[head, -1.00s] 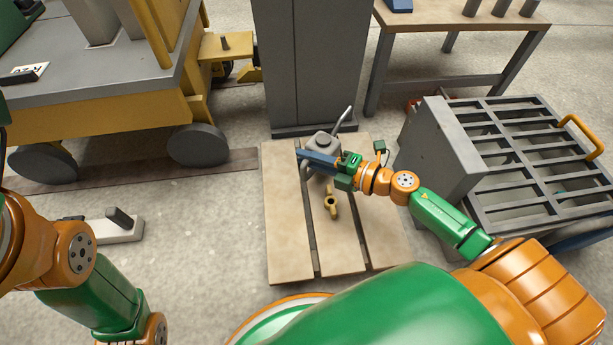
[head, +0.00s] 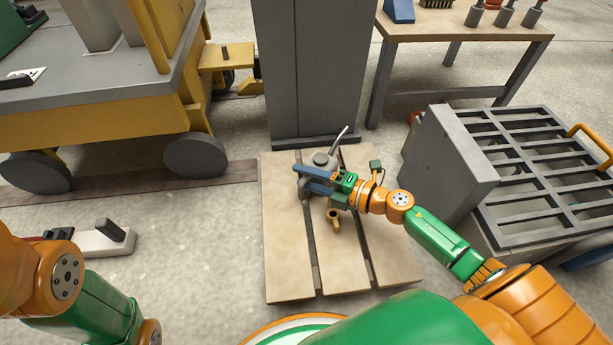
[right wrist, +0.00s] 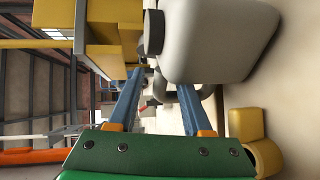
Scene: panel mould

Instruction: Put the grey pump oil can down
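The grey pump oil can (head: 323,160) stands on the wooden pallet (head: 290,275), its thin spout pointing up and to the right. It also shows close up in the right wrist view (right wrist: 225,40). My right gripper (head: 302,180) is at the near side of the can, low over the pallet. Its two blue fingers are spread apart. In the right wrist view a dark curved handle shows at the right finger, and I cannot tell whether they touch. My left gripper is out of the picture; only my left arm shows.
A brass fitting (head: 334,218) lies on the pallet just below my right gripper. A grey cabinet (head: 312,70) stands behind the pallet. A grey slatted box (head: 450,170) is to the right, a yellow-grey cart (head: 100,110) to the left. The pallet's front is clear.

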